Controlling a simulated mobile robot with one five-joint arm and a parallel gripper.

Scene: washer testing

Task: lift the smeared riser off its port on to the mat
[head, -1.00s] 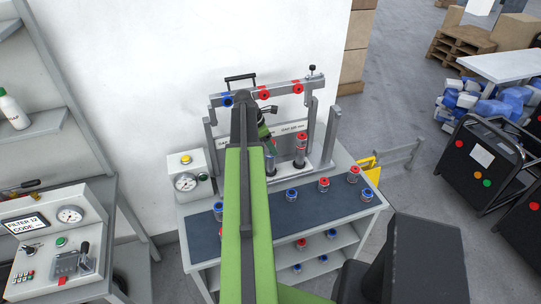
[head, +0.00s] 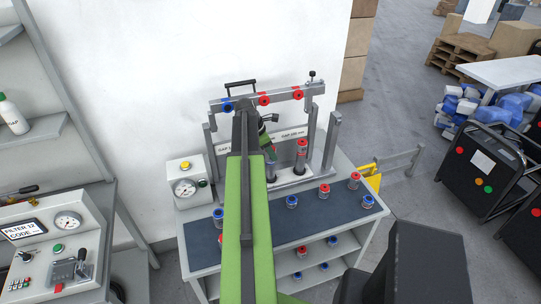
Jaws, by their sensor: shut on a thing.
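My green arm runs up the middle of the head view to my gripper (head: 271,153), beside the test stand at the back of the bench. My gripper is shut on the upper part of a grey riser (head: 271,171), which looks upright at the left port. The arm and jaws partly hide it, and I cannot tell whether its foot touches the port. Any smear is too small to make out. A second grey riser with a red top (head: 301,157) stands upright to its right. The dark blue mat (head: 270,215) covers the bench top in front.
Several short red-topped and blue-topped fittings stand on the mat, one blue-topped fitting (head: 291,202) near its middle. The stand's crossbar (head: 280,98) spans above the risers. A gauge box (head: 186,184) is at left. Bare mat shows between the fittings.

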